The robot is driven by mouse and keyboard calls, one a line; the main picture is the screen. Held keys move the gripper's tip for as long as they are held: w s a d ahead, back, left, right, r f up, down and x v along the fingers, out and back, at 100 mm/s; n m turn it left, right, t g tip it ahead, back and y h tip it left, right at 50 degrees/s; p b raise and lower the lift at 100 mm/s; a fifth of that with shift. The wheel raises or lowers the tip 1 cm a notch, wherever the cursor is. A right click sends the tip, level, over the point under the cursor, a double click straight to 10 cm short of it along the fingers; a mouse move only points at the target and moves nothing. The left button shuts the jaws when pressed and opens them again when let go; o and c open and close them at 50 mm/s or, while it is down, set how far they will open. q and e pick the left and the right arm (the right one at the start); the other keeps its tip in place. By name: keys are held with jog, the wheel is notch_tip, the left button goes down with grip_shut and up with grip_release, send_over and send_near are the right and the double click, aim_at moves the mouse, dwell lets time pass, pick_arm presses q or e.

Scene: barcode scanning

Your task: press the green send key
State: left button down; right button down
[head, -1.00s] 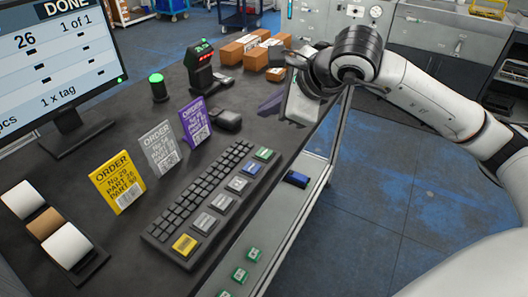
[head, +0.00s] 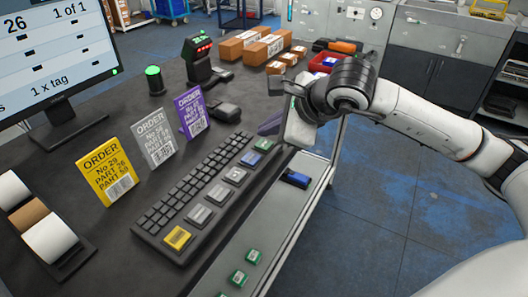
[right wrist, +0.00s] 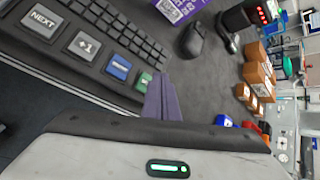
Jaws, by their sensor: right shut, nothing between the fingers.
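The green send key (head: 263,145) is at the far right end of the key row on the black keyboard (head: 200,186). In the right wrist view the green key (right wrist: 145,80) shows beside a blue key (right wrist: 119,67), partly behind my fingers. My right gripper (head: 268,125) is shut and empty, with purplish fingers. It is just beyond the green key and seems apart from it; the height of the gap cannot be told. The fingertips also show in the right wrist view (right wrist: 158,90). My left gripper is not in view.
Yellow, grey and purple order cards (head: 107,174) stand behind the keyboard. A dark mouse-like device (head: 226,111), a scanner with red lights (head: 198,62) and cartons (head: 262,48) stand further back. A lower shelf (head: 262,219) runs along the desk's front with small green items.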

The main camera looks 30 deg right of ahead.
jog(key=shift+f, duration=0.35)
jog(key=shift+r, duration=0.1)
pick_arm(q)
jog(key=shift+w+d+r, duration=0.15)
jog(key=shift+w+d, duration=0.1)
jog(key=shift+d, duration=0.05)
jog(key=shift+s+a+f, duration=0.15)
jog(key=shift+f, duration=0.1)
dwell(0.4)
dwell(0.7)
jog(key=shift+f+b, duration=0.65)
jog(key=shift+b, duration=0.1)
pick_arm(e)
jog(key=shift+f, duration=0.45)
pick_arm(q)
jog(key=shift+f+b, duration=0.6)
pick_arm(e)
jog(key=shift+f, duration=0.45)
jog(key=shift+r, duration=0.15)
pick_arm(q)
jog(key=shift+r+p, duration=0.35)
jog(key=shift+p, duration=0.05)
pick_arm(e)
jog(key=shift+r, duration=0.75)
